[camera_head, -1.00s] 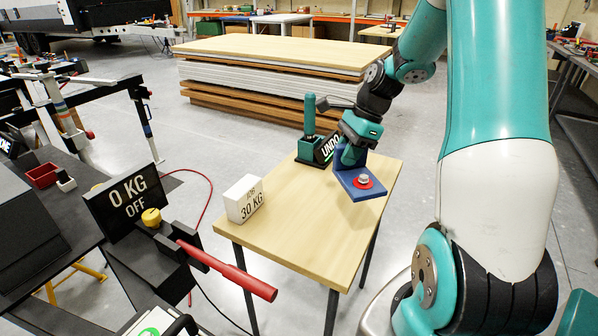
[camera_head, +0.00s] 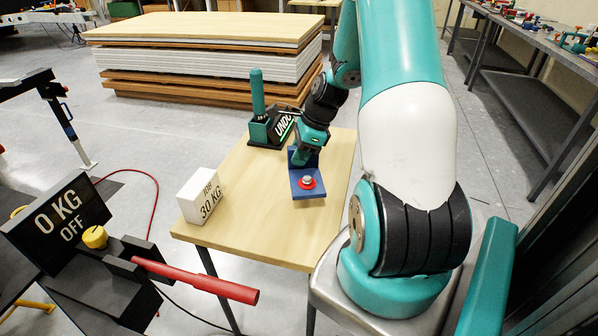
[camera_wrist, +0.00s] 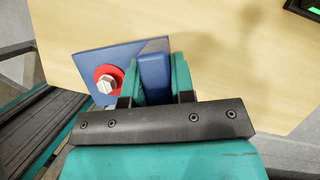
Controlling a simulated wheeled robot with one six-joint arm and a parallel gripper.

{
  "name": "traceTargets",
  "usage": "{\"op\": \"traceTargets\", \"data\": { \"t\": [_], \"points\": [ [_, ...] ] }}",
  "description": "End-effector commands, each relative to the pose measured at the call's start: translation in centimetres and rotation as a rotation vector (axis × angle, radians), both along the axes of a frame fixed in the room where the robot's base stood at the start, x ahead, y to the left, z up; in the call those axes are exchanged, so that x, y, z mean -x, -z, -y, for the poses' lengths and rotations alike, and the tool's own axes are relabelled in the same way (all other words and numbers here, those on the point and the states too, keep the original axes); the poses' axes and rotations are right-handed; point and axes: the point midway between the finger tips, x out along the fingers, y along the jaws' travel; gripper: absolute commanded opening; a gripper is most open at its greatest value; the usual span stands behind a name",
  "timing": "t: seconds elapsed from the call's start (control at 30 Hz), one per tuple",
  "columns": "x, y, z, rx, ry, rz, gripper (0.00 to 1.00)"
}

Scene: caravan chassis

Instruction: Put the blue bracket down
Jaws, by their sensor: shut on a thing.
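The blue bracket (camera_head: 309,188) is an L-shaped piece with a flat plate, an upright flange, and a pale bolt head on a red ring. My gripper (camera_head: 304,152) is shut on its upright flange. In the wrist view the teal fingers (camera_wrist: 165,78) clasp the flange from both sides, and the bracket's plate (camera_wrist: 128,58) reaches out to the left with the bolt on it. The bracket is at the right side of the wooden table (camera_head: 250,215). I cannot tell whether it touches the tabletop or hangs just above it.
A white 30 KG box (camera_head: 200,196) stands at the table's left edge. A green-handled device with an UNDO sign (camera_head: 284,127) stands at the back. A 0 KG OFF display (camera_head: 58,222) and a red lever (camera_head: 195,280) are at the left. The table's middle is clear.

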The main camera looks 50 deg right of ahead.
Motion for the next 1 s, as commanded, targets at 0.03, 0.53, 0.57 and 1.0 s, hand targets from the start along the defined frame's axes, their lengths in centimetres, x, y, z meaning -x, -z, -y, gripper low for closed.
{"op": "traceTargets", "data": {
  "t": [0.03,0.53,0.57,1.0],
  "points": [
    [0.0,0.8,-0.1,-0.003,0.000,-0.002,0.00],
    [-0.1,5.5,0.0,0.000,-0.001,0.002,0.00],
    [-0.1,5.5,0.0,0.000,-0.001,0.002,0.00],
    [0.0,5.8,0.0,0.000,-0.001,0.000,0.49]
  ]
}}
